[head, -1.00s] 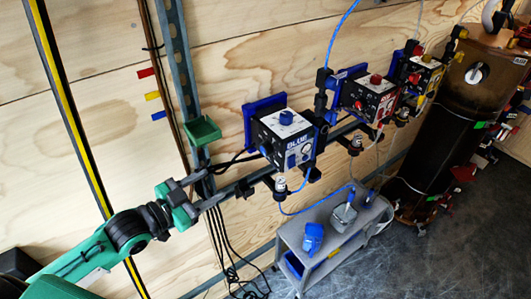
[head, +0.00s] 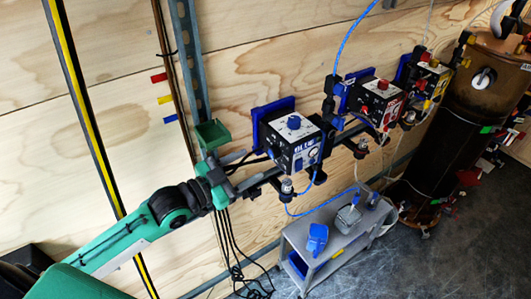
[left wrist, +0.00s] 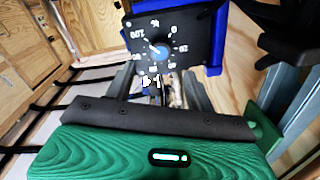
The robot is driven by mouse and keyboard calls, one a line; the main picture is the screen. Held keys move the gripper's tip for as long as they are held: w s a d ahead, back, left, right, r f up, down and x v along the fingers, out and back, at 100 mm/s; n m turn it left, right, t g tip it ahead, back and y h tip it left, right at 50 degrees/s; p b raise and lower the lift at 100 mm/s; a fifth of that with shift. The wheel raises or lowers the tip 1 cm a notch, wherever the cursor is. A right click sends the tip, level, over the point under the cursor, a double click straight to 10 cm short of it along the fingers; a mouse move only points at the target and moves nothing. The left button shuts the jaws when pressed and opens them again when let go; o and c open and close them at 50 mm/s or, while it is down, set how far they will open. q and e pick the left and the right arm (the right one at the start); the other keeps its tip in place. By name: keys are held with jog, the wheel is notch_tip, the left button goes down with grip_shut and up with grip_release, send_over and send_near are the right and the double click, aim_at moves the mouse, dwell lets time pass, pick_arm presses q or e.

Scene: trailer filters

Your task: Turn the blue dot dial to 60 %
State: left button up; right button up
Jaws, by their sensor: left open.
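The blue dial (head: 293,122) sits on the top face of the black box marked BLUE (head: 284,136), which is mounted on the wall. In the left wrist view the dial (left wrist: 160,52) shows as a round blue knob, ringed by white numerals and a % mark on a black panel. The knob's exact setting is too small to tell. My left gripper (head: 246,171) is open and empty, just left of the box and apart from the dial. In the left wrist view its grey fingers (left wrist: 165,92) point toward the panel. My right gripper is not in view.
A green tray (head: 212,134) is on the wall above my left gripper. A red-dialled box (head: 378,100) and a yellow one (head: 427,82) are farther right. A grey cart (head: 335,245) stands below, and a brown tank (head: 455,130) at right. Cables and hoses hang near the rail.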

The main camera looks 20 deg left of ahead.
aim_at(271, 153)
pick_arm(q)
jog(key=p+x, duration=0.1)
jog(key=x, duration=0.4)
jog(key=shift+r, duration=0.15)
jog(key=shift+w+d+p, duration=0.3)
jog(key=shift+w+d, duration=0.1)
jog(key=shift+w, duration=0.1)
jog(key=c, duration=1)
